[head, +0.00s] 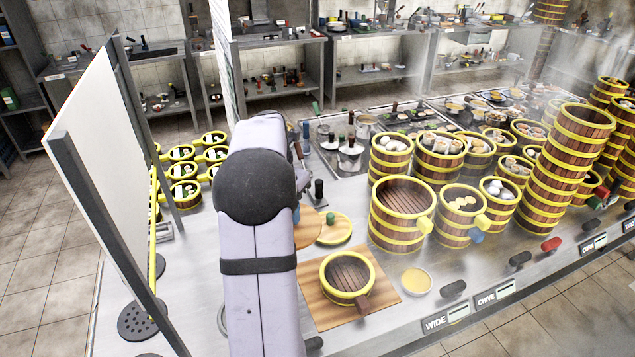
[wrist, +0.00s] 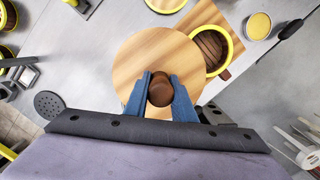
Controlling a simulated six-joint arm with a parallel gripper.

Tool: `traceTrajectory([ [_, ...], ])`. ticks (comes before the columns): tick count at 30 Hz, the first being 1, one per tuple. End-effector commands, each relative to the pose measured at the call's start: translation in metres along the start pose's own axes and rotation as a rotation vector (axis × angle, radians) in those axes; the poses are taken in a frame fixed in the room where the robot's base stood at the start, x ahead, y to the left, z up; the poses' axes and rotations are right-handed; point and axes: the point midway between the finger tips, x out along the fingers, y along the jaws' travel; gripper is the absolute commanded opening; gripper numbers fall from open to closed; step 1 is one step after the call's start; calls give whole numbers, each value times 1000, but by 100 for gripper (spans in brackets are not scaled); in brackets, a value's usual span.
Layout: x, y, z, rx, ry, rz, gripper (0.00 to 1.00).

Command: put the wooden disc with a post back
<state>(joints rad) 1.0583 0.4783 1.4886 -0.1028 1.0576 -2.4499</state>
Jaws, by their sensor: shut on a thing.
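In the wrist view, the wooden disc (wrist: 135,62) is round and pale, with a dark brown post (wrist: 160,92) at its middle. The two blue fingers of my gripper (wrist: 160,88) are shut on the post from both sides. The disc overlaps part of a yellow-rimmed steamer basket (wrist: 212,50) in this view. In the head view, only the right part of the disc (head: 309,230) shows beside my arm. The fingers and post are mostly hidden there. How high the disc is held is hard to tell.
A yellow-rimmed basket (head: 347,290) with a handle sits on a square wooden board (head: 388,311). A small yellow dish (head: 416,281) is to its right. A yellow-rimmed lid with a green knob (head: 333,229) lies behind. Filled steamers and tall towers (head: 562,165) crowd the right; a white panel (head: 95,140) stands left.

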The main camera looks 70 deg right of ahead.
Motion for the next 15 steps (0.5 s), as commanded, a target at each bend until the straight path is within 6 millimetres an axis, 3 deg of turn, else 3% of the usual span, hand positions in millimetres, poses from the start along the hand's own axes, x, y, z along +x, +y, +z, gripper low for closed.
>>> traceTrajectory([
  [3,44,24,-25,-64,5,5,0],
  [9,120,62,-54,-140,5,15,0],
  [12,152,79,-52,-140,1,20,0],
  [15,164,94,-36,-118,-4,21,0],
])
